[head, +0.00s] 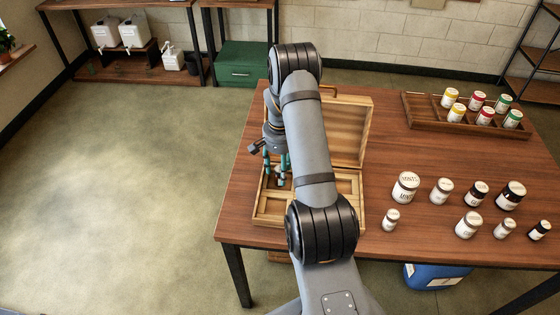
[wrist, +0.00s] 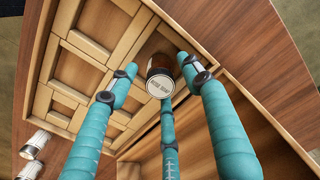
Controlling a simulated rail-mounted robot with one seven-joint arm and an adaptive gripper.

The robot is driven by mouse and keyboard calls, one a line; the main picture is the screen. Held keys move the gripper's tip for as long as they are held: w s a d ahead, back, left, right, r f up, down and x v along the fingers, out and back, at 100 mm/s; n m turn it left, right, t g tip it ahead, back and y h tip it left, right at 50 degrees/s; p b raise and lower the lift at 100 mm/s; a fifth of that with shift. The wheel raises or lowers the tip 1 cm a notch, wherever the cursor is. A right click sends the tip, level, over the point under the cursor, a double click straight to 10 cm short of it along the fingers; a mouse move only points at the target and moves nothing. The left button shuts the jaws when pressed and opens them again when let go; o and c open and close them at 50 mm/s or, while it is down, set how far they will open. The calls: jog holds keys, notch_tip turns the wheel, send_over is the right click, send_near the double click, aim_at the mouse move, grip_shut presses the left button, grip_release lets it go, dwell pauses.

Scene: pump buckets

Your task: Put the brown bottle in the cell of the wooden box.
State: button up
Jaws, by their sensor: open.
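The brown bottle (wrist: 160,65) with a pale lettered lid shows in the wrist view. It appears to stand in a corner cell of the wooden box (wrist: 120,55); how deep it sits is hard to tell. My gripper (wrist: 158,78) has its teal fingers spread around the bottle, with gaps visible between them and it. In the head view my gripper (head: 277,171) is over the left part of the open wooden box (head: 270,213). My arm hides much of the box there, and the bottle is not clear in that view.
The box's lid (head: 350,130) stands raised behind it. White-labelled jars and dark bottles (head: 405,187) stand right of the box on the wooden table (head: 385,235). A wooden tray (head: 425,118) with coloured-label jars is at the back right. Table space between them is clear.

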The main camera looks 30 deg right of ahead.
jog(key=shift+w+r+b, duration=0.15)
jog(key=shift+r+b, duration=0.25)
jog(key=shift+r, duration=0.2)
notch_tip(320, 180, up, 11)
jog(key=b, duration=0.1)
